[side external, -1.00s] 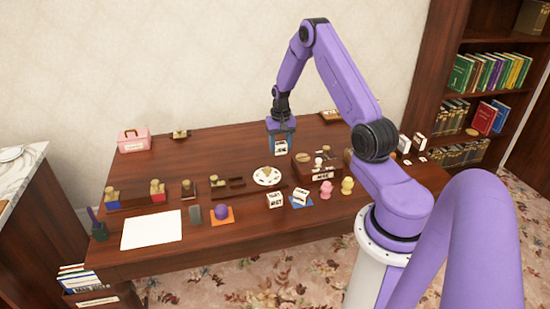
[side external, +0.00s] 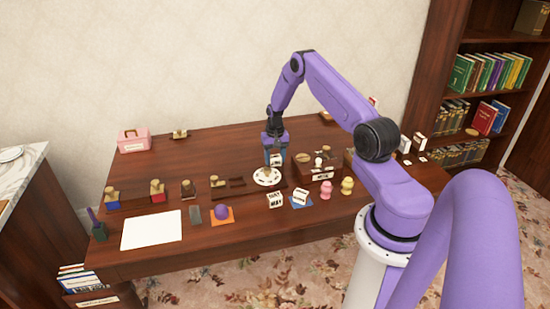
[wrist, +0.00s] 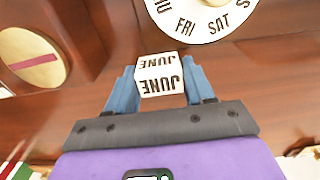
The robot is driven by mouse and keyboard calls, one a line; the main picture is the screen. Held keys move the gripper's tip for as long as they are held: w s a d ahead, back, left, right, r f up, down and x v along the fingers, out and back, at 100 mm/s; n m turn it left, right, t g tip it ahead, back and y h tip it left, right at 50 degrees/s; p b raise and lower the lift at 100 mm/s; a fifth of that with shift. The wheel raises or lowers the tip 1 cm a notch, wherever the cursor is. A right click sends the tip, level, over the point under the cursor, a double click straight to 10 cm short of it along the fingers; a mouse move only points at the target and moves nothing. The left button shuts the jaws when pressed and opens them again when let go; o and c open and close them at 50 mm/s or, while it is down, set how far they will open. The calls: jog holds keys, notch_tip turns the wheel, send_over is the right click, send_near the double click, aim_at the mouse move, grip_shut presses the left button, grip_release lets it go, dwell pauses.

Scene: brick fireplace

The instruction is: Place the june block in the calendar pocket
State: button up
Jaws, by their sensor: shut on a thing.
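The june block (wrist: 160,75) is a white block with JUNE in dark letters on two faces. It sits between the blue fingers of my gripper (wrist: 161,88), which is shut on it. In the side external view my gripper (side external: 275,158) holds the block (side external: 277,160) just behind the white weekday dial (side external: 267,176). In the wrist view the dial (wrist: 203,15) shows FRI and SAT, ahead of the block and apart from it. I cannot make out the calendar pocket for certain.
A brown wooden box (side external: 305,173) stands right of the dial; more number blocks (side external: 275,200) lie in front. White paper (side external: 152,229) lies front left. The table's back left middle is clear.

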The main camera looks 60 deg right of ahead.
jog(key=shift+f, duration=0.1)
jog(key=o, duration=1)
